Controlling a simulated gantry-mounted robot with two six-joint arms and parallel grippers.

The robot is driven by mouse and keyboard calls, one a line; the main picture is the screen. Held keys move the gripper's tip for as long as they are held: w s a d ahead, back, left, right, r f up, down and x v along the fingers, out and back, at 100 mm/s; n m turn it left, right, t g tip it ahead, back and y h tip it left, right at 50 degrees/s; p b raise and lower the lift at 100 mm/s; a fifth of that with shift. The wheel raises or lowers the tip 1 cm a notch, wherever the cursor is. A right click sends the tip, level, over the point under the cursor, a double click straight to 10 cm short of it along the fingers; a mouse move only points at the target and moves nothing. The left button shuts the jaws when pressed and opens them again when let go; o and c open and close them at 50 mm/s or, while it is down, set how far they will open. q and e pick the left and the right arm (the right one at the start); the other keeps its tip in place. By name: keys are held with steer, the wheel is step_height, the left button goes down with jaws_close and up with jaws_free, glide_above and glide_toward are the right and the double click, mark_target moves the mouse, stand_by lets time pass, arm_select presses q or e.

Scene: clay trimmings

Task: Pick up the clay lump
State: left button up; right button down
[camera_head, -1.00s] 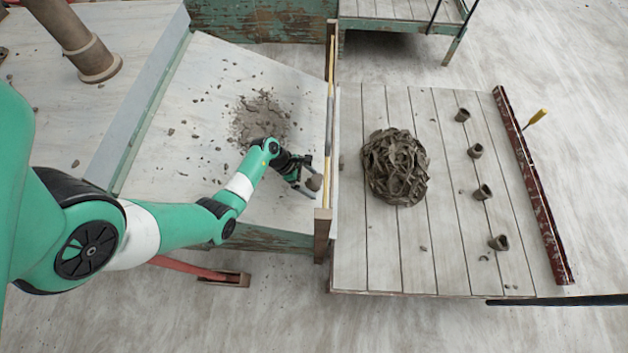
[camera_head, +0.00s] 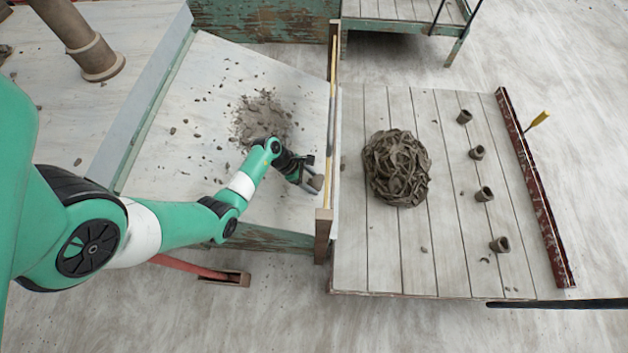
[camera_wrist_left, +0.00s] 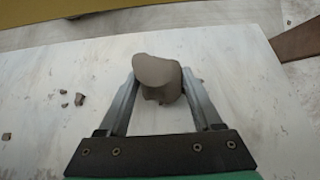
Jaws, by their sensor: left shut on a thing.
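The clay lump (camera_wrist_left: 158,78) is a smooth grey-brown piece with a flat, rounded face. In the left wrist view it sits between the two fingers of my left gripper (camera_wrist_left: 160,88), which is shut on it. In the head view the lump (camera_head: 316,183) shows small at the tip of my left gripper (camera_head: 311,183), over the right part of the pale tabletop, close to the upright board. Whether the lump touches the table is hard to tell. My right gripper is not in view.
A pale table (camera_head: 180,150) holds scattered clay crumbs (camera_head: 262,118). An upright wooden board (camera_head: 323,225) edges its right side. Beyond it, a slatted table (camera_head: 350,260) carries a big heap of clay trimmings (camera_head: 397,168) and several small clay pieces (camera_head: 484,194). A dark red rail (camera_head: 540,200) lines its far right.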

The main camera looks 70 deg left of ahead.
mark_target(320, 182)
arm_select(q)
steer(key=shift+r+p, duration=0.55)
steer(key=shift+r, duration=0.1)
step_height(320, 182, up, 3)
steer(key=p, duration=0.2)
steer(key=shift+p, duration=0.4)
steer(key=s+d+r+p, duration=0.6)
steer(key=s+r+p, duration=0.2)
steer(key=s+p, duration=0.2)
steer(key=shift+s+d+r+p, duration=0.3)
steer(key=shift+s+d+r, duration=0.1)
steer(key=shift+s, duration=0.7)
